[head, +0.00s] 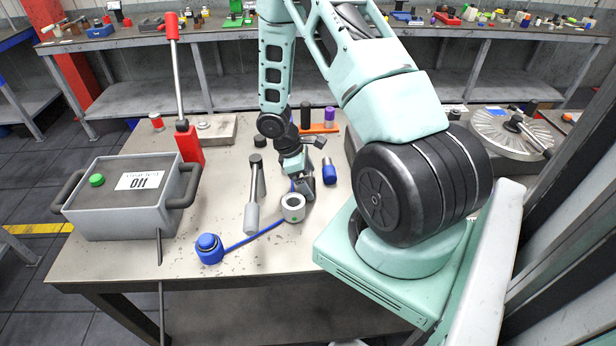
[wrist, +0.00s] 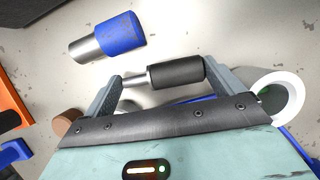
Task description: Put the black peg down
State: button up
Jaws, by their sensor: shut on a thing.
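The black peg (wrist: 180,72) has a dark body and a thin metal end. It lies crosswise between the two fingers of my gripper (wrist: 167,78), which is shut on it end to end in the wrist view. In the head view my gripper (head: 303,186) is low over the middle of the table (head: 225,275), beside the white ring. The held peg is mostly hidden there. I cannot tell whether the peg touches the tabletop.
The white ring (head: 292,206) links by a blue strap to a blue cap (head: 209,247). A grey lever (head: 254,195), an orange rack (head: 320,128) and a grey box (head: 120,205) stand around.

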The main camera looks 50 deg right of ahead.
jog(key=shift+f, duration=0.2)
jog(key=o, duration=0.7)
jog(key=shift+r, duration=0.15)
